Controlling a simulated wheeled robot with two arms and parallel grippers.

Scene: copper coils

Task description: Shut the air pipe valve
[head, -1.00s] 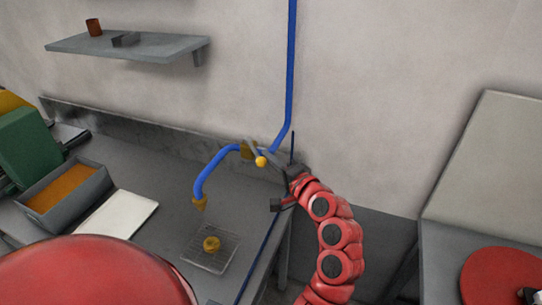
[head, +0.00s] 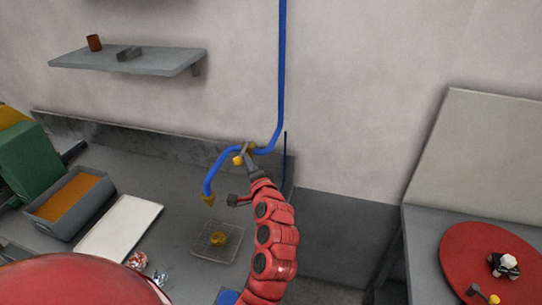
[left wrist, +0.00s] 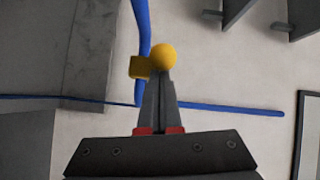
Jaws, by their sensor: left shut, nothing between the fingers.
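The air pipe is blue (head: 282,80). It runs down the wall, bends left and curves down to a brass nozzle (head: 208,199). Its valve has a brass body (head: 249,148) and a lever ending in a yellow ball knob (head: 238,160). The knob lies left of the body in the head view. My left gripper (head: 254,172) is shut and empty, close beside the lever. In the left wrist view, the closed fingertips (left wrist: 158,75) overlap the lower edge of the knob (left wrist: 165,57); I cannot tell whether they touch. My right gripper is not in view.
A brass-coloured coil (head: 219,238) sits on a wire rack (head: 205,254) below the nozzle. A grey bin (head: 47,226) and a white tray (head: 125,222) stand to the left. A wall shelf (head: 170,62) hangs upper left. Bare wall lies right of the pipe.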

